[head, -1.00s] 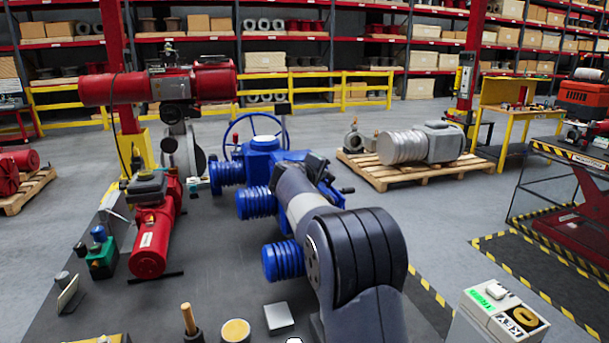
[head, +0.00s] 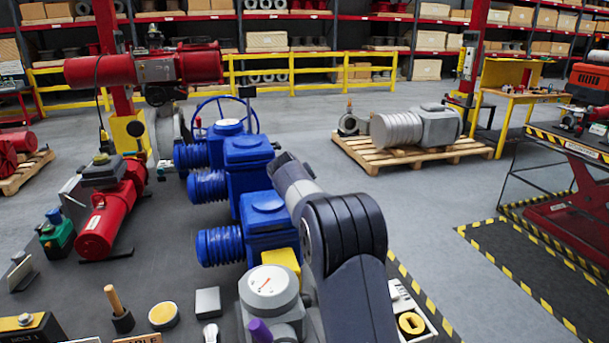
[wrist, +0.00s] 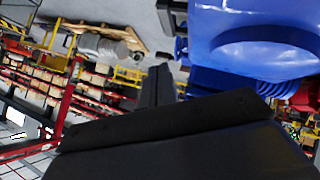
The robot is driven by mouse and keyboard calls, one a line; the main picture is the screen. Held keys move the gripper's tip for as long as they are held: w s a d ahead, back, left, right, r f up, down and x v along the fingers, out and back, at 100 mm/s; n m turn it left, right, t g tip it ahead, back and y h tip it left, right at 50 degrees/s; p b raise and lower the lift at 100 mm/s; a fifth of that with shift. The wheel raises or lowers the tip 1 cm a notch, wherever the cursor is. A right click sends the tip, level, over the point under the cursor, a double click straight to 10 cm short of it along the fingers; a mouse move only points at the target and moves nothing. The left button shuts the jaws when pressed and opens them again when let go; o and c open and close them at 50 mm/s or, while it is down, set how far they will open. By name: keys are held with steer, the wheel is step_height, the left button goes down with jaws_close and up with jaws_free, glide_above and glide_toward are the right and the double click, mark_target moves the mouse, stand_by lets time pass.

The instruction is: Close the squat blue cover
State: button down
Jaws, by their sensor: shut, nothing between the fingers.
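Blue actuator housings stand in a row left of my arm in the head view: a rear one (head: 195,153) by a handwheel, a middle one (head: 248,165) and a front one (head: 263,228). Each has a ribbed blue cylinder on its left. I cannot tell which part is the squat cover, or whether it stands open. In the wrist view, a large blue housing with a round raised face (wrist: 265,48) fills the upper right, close to my fingers. My gripper (wrist: 158,88) shows there as dark fingers, shut and empty.
A grey gauge unit (head: 269,288) and a yellow block (head: 281,260) stand in front of the front housing. A red actuator (head: 112,210) lies to the left. A pallet (head: 400,155) with a grey motor stands back right. Open floor lies right of my arm.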

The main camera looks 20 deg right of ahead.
steer(key=f, duration=0.1)
steer(key=d+f+y, duration=0.1)
steer(key=f, duration=0.1)
steer(key=shift+d+f+m+b, duration=0.15)
steer(key=shift+m+b, duration=0.15)
steer(key=shift+b, duration=0.05)
steer(key=shift+d+f, duration=0.3)
steer(key=shift+f, duration=0.4)
steer(key=shift+s+f, duration=0.1)
steer(key=shift+f, duration=0.05)
steer(key=shift+f, duration=0.25)
step_height(320, 180, up, 5)
steer(key=shift+f+p, duration=0.1)
steer(key=shift+p, duration=0.6)
steer(key=shift+s+r+b, duration=0.3)
steer(key=shift+b, duration=0.15)
steer(key=s+r+b, duration=0.2)
steer(key=s+r, duration=0.4)
steer(key=shift+s+r, duration=0.15)
steer(key=shift+r, duration=0.15)
